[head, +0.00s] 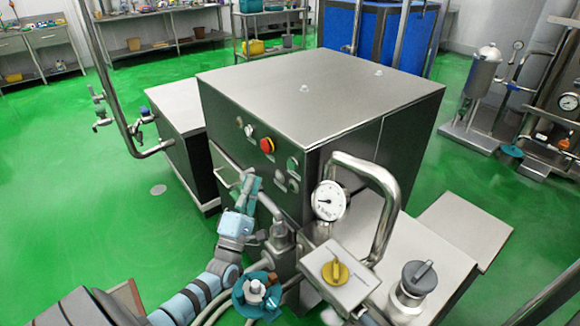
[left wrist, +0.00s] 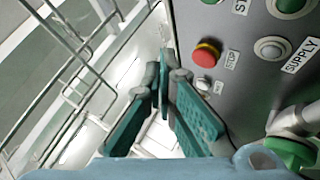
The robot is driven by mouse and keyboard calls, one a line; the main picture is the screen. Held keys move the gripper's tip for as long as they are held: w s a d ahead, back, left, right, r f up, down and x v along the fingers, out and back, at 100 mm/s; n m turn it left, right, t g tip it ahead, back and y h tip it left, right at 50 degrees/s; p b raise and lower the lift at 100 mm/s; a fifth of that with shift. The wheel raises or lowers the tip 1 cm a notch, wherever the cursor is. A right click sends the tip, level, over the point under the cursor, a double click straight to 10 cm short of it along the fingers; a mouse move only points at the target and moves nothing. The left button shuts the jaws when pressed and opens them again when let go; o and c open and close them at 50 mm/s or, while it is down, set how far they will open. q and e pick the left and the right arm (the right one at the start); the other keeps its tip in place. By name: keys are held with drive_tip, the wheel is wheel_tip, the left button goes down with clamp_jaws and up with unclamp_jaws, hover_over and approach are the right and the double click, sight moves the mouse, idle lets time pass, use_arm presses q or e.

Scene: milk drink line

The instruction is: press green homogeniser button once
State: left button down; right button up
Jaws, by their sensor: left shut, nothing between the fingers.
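The homogeniser is a steel cabinet (head: 335,75) with buttons on its dark front. In the head view a green button (head: 293,162) is right of a red mushroom button (head: 267,145). In the left wrist view a green button (left wrist: 212,2) is cut by the top edge, beside a label starting "ST", above the red button (left wrist: 207,54). A larger green button (left wrist: 290,5) is at upper right. My left gripper (head: 252,183) is shut and empty, below the buttons in the head view. Its fingertips also show in the left wrist view (left wrist: 164,68), left of the red button. Contact is not evident. My right gripper is out of view.
A pressure gauge (head: 329,201), a bent steel pipe (head: 372,172) and a yellow knob (head: 335,271) stand right of my left gripper. A white button (left wrist: 270,48) labelled SUPPLY is nearby on the panel. Green floor (head: 90,190) at left is mostly clear.

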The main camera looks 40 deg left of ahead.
sight(291, 165)
use_arm(q)
drive_tip(key=w+d+b, duration=0.2)
drive_tip(key=w+b, duration=0.1)
drive_tip(key=w, duration=0.4)
drive_tip(key=shift+w+b, duration=0.25)
drive_tip(key=shift+b, duration=0.15)
idle(1.0)
drive_tip(key=shift+w+d+b, duration=0.2)
drive_tip(key=shift+w+b, duration=0.15)
drive_tip(key=shift+w, duration=0.05)
drive_tip(key=shift+w+d+b, duration=0.1)
drive_tip(key=shift+w+b, duration=0.3)
idle(0.5)
drive_tip(key=shift+s, duration=0.1)
drive_tip(key=shift+s+a+p, duration=0.2)
drive_tip(key=shift+s+p, duration=0.35)
drive_tip(key=shift+s, duration=0.2)
